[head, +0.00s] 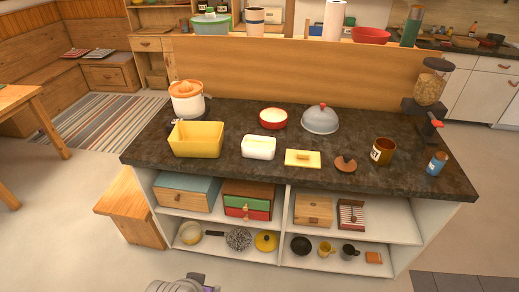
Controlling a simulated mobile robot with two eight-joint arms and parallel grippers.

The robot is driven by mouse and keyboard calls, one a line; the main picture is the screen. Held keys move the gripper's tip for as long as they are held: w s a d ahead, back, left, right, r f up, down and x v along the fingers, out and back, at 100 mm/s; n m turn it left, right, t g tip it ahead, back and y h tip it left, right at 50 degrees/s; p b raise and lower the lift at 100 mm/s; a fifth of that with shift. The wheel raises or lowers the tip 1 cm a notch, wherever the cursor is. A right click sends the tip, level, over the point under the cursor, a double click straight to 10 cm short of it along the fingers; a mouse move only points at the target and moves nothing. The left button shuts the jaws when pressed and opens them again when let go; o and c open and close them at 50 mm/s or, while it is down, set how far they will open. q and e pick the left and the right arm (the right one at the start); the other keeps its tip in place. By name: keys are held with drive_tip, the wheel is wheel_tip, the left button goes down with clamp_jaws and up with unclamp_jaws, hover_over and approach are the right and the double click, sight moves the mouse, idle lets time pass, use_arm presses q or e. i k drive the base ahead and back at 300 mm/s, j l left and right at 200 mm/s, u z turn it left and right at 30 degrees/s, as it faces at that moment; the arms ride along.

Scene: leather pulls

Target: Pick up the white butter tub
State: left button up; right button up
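The white butter tub (258,148) stands upright on the dark stone countertop, near its front edge and left of the middle. It is a small rectangular tub and looks open at the top. A flat yellow lid with a small handle (303,158) lies on the counter just to its right. A grey and dark part of mine shows at the bottom edge of the head view, well below and in front of the counter. No gripper fingers show, and nothing touches the tub.
A yellow bin (196,140) stands left of the tub, with a juicer (187,100) behind it. A red bowl (273,118) and a grey dome (320,119) stand behind. A wooden lid (346,163), brown mug (383,151) and blue shaker (437,163) are right. Open shelves lie below.

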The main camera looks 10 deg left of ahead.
sight(257, 147)
drive_tip(key=i+l, duration=0.2)
drive_tip(key=l, duration=0.2)
drive_tip(key=i+l, duration=0.25)
drive_tip(key=l, duration=0.15)
drive_tip(key=i+l, duration=0.2)
drive_tip(key=l, duration=0.2)
drive_tip(key=i+u, duration=0.15)
drive_tip(key=u, duration=0.25)
drive_tip(key=i+u, duration=0.1)
drive_tip(key=u, duration=0.3)
drive_tip(key=i+u, duration=0.15)
drive_tip(key=u, duration=0.25)
drive_tip(key=i, duration=0.15)
